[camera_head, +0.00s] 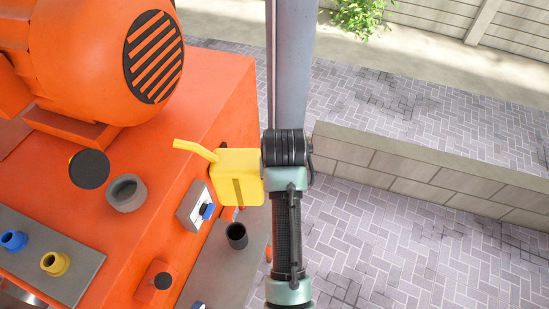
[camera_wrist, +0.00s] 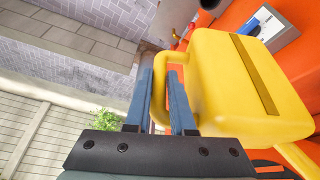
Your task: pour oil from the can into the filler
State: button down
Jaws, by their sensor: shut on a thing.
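In the wrist view the can (camera_wrist: 245,90) fills the right side. My gripper (camera_wrist: 160,78) is shut on the can's handle, a finger on each side of it; in the head view my wrist hides the fingers. A grey open ring (camera_head: 126,193), which looks like the filler, is on the machine top, left of and apart from the spout tip. A black round disc (camera_head: 89,169) is beside it.
The orange motor housing (camera_head: 105,60) with a slotted black vent rises behind the ring. A grey panel (camera_head: 40,255) carries blue and yellow fittings. A small switch box (camera_head: 195,206) and a dark cup (camera_head: 236,236) are below the can. A low block wall (camera_head: 430,180) stands right.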

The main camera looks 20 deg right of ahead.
aim_at(213, 166)
jog(key=a+r+h, duration=0.1)
jog(key=a, duration=0.1)
jog(key=a+r+h, duration=0.1)
jog(key=a+r, duration=0.1)
jog(key=w+a+r+n+h, duration=0.1)
jog(key=a+h, duration=0.1)
jog(key=shift+a+r+g, duration=0.1)
jog(key=shift+r+g, duration=0.1)
jog(key=shift+g, duration=0.2)
jog(key=shift+h, duration=0.3)
jog(key=a, duration=0.1)
jog(key=w+a, duration=0.1)
jog(key=a, duration=0.1)
jog(key=a+b, duration=0.1)
jog(key=a, duration=0.1)
jog(key=shift+w+f, duration=0.3)
jog(key=shift+f, duration=0.05)
jog(key=shift+w+a+f+b, duration=0.1)
jog(key=shift+w+a+b, duration=0.1)
jog(key=shift+a, duration=0.45)
jog(key=shift+w+a+f+b, duration=0.1)
jog(key=shift+w+a, duration=0.05)
jog(key=shift+a, duration=0.45)
jog(key=shift+r+n+g+h+p, duration=0.35)
jog(key=shift+r+h+p, duration=0.4)
jog(key=shift+r, duration=0.5)
